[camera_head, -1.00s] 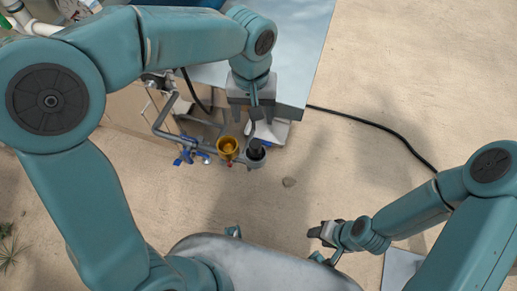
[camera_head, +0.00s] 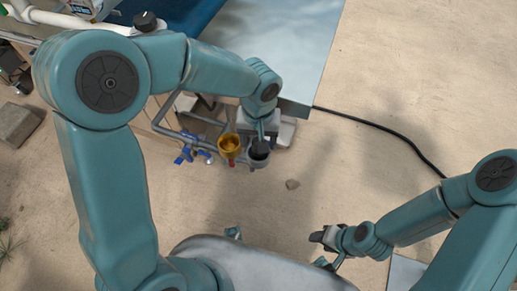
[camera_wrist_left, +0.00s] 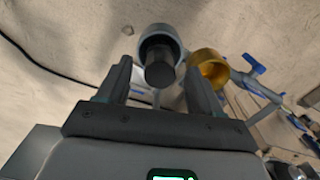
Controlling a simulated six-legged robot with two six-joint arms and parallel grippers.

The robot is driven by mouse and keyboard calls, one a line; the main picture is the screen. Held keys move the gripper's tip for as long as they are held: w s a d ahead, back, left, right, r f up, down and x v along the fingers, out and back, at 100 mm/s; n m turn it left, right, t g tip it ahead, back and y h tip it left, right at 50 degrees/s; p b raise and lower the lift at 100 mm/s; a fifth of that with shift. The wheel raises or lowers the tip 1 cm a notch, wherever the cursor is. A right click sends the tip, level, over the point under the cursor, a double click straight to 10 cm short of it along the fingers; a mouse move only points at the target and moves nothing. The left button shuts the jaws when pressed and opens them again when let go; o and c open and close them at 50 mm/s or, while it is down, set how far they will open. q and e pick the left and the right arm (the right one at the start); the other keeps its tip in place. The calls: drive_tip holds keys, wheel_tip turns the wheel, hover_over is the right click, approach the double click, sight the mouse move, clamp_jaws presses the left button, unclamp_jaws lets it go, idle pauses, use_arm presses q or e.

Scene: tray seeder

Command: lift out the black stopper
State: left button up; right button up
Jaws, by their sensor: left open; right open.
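The black stopper (camera_head: 260,149) sits in the mouth of a grey pipe cup (camera_head: 258,163). In the left wrist view the stopper (camera_wrist_left: 159,72) stands up out of the grey cup (camera_wrist_left: 160,37), just beyond and between my left fingertips. My left gripper (camera_wrist_left: 158,80) is open; whether its fingers touch the stopper cannot be told. In the head view the left gripper (camera_head: 261,135) is mostly hidden under its own wrist, right behind the stopper. My right gripper (camera_head: 322,239) is open and empty, far off at the lower right.
A yellow cup (camera_head: 229,145) stands close beside the grey cup. A blue-handled valve (camera_head: 187,155) and grey pipes lie to its left. A pale machine table (camera_head: 305,60) is behind. A black cable (camera_head: 385,130) runs over the sandy floor, which holds a small stone (camera_head: 292,184).

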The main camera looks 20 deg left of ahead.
use_arm(q)
wheel_tip(320, 180, down, 2)
drive_tip(key=shift+f, duration=0.1)
drive_tip(key=c, duration=1.1)
drive_tip(key=shift+c, duration=0.2)
drive_tip(key=shift+r, duration=0.2)
